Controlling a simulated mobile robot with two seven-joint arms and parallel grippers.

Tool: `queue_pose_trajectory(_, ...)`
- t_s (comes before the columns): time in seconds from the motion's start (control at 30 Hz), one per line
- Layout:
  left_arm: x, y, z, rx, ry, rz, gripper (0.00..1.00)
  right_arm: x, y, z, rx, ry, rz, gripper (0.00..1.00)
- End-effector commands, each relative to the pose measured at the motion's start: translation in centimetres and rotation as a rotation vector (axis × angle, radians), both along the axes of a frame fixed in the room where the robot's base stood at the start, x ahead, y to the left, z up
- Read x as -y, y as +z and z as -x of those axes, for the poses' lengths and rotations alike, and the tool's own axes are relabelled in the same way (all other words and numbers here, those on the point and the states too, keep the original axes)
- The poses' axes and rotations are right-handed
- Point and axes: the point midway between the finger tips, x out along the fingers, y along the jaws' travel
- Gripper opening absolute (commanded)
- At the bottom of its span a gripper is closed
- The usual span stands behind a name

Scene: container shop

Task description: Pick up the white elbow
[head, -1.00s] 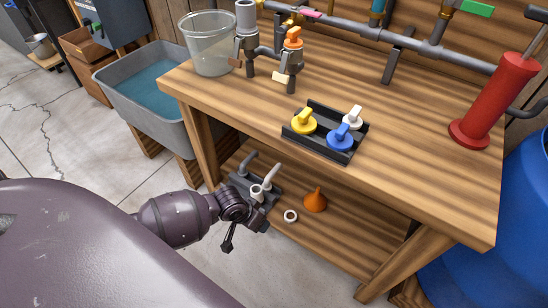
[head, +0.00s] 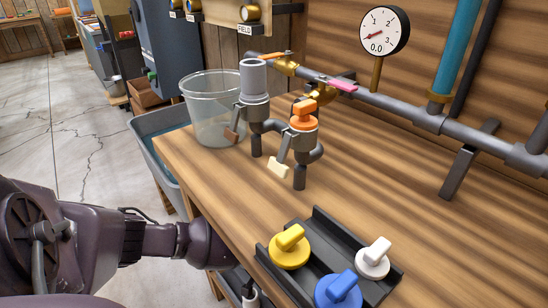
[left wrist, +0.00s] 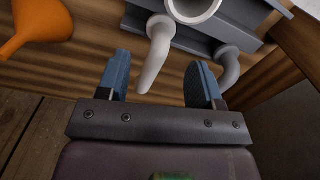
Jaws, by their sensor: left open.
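The white elbow (left wrist: 155,58) shows in the left wrist view, its curved tube reaching down between the two blue-grey fingers of my left gripper (left wrist: 162,62). The gripper is open, with a gap visible on both sides of the elbow. The elbow's far end meets a grey rack (left wrist: 185,38). Beside it are a grey elbow (left wrist: 229,65) and a white round opening (left wrist: 194,10). In the head view my left arm reaches below the table edge and its gripper is hidden. My right gripper is not in view.
An orange funnel (left wrist: 38,28) lies at the upper left of the left wrist view. In the head view, the wooden bench (head: 400,215) overhangs this area, bearing a black tray (head: 327,232) of valve knobs, a clear bucket (head: 213,112) and pipework (head: 430,120).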

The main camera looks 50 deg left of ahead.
Motion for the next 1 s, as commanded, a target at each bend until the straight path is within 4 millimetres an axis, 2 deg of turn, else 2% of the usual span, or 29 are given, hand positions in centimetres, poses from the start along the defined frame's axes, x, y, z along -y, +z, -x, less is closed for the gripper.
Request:
queue_pose_trajectory(0.03, 0.0, -1.2, 0.3, -0.007, 0.000, 0.001, 0.60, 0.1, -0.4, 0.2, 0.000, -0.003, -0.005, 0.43)
queue_pose_trajectory(0.27, 0.0, -2.0, 0.0, 0.000, -0.001, 0.000, 0.60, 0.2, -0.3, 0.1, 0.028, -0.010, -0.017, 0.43)
queue_pose_trajectory(0.7, -0.4, -6.7, -0.6, -0.004, -0.001, 0.000, 0.60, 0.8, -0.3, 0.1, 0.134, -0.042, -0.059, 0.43)
queue_pose_trajectory(1.0, -0.4, -6.8, -0.9, 0.003, -0.001, 0.001, 0.60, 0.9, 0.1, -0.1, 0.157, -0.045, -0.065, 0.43)
